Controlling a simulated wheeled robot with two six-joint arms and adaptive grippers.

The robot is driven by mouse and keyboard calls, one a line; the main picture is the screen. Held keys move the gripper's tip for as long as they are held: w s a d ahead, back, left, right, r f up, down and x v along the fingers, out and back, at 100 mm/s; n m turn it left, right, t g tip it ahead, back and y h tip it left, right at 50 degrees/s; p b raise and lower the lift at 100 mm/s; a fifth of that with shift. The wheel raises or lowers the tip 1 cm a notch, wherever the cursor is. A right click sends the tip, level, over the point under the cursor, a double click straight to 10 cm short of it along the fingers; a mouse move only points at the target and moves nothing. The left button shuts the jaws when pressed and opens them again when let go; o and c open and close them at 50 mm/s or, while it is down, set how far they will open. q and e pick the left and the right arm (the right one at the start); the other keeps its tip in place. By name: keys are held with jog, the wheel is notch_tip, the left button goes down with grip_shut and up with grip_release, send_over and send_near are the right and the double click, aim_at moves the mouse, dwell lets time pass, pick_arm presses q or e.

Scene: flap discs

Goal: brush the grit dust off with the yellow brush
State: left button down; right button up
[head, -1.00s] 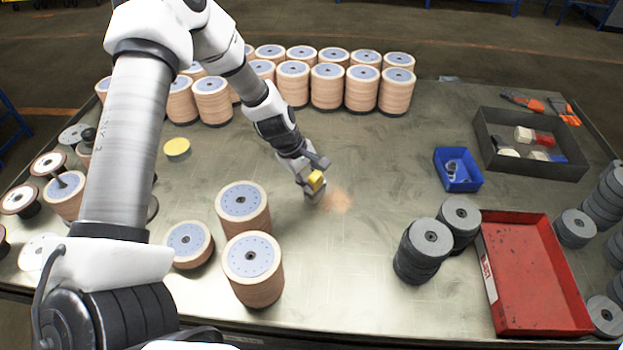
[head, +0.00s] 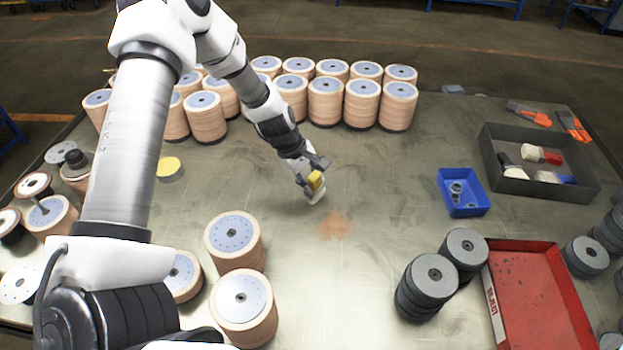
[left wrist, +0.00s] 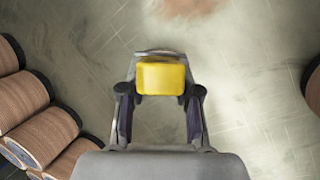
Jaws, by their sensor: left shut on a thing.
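The yellow brush (head: 316,182) is held in my left gripper (head: 313,178), over the middle of the table, with its pale bristle end down. In the left wrist view the yellow brush (left wrist: 162,78) sits between the two fingers of the left gripper (left wrist: 160,92). The grit dust (head: 334,224) is a rusty orange patch on the table just right of and nearer than the brush. It also shows at the top of the left wrist view (left wrist: 188,7). The brush appears apart from the patch. Whether its bristles touch the table I cannot tell. My right gripper is not in view.
Stacks of tan flap discs (head: 325,101) stand along the back, with more stacks (head: 234,240) front left. Grey disc stacks (head: 428,287) and a red tray (head: 541,300) are front right. A blue bin (head: 463,209) and a dark tray (head: 540,187) stand at right. Table around the dust is clear.

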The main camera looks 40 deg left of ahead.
aim_at(313, 173)
pick_arm(q)
jog(key=shift+w+p, duration=0.2)
jog(key=shift+p, duration=0.2)
jog(key=r+p, duration=0.1)
jog(key=r, duration=0.1)
jog(key=r+p, duration=0.1)
jog(key=r, duration=0.1)
jog(key=shift+s+d+p, duration=0.2)
jog(key=shift+s+p, duration=0.1)
jog(key=shift+s, duration=0.05)
jog(key=shift+w+a+r+p, duration=0.15)
jog(key=shift+w+r+p, duration=0.1)
jog(key=shift+r+p, duration=0.9)
jog(key=shift+p, duration=0.05)
jog(key=shift+s+r, duration=0.2)
jog(key=shift+w+f, duration=0.1)
jog(key=shift+w, duration=0.05)
